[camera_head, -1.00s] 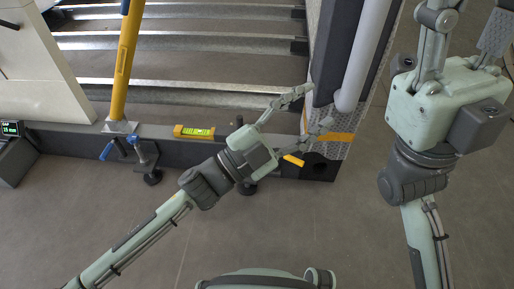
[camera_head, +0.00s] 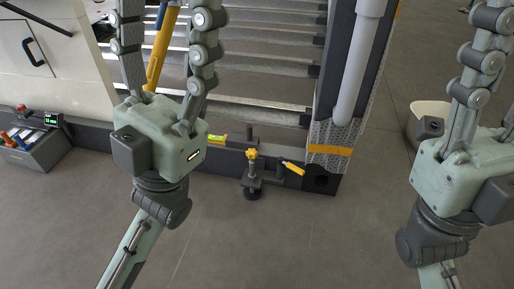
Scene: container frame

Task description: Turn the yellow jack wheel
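The yellow jack wheel (camera_head: 252,153) is a small knob on top of a dark screw jack with a round foot (camera_head: 252,193), standing against the dark bottom rail of the frame. My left gripper (camera_head: 168,30) is left of the wheel, pointing up the picture. Its two fingers are spread and hold nothing; their tips are at or past the top edge. It is apart from the wheel. My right gripper (camera_head: 496,85) is at the far right edge, fingers apart and partly cut off, far from the wheel.
A yellow-green level (camera_head: 218,139) lies on the rail, partly behind my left gripper. A yellow lever (camera_head: 293,168) sits right of the wheel. A yellow pole (camera_head: 160,55) rises behind my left fingers. A grey pipe and corner post (camera_head: 330,135) stand right. A tool box (camera_head: 38,150) stands left. Floor in front is clear.

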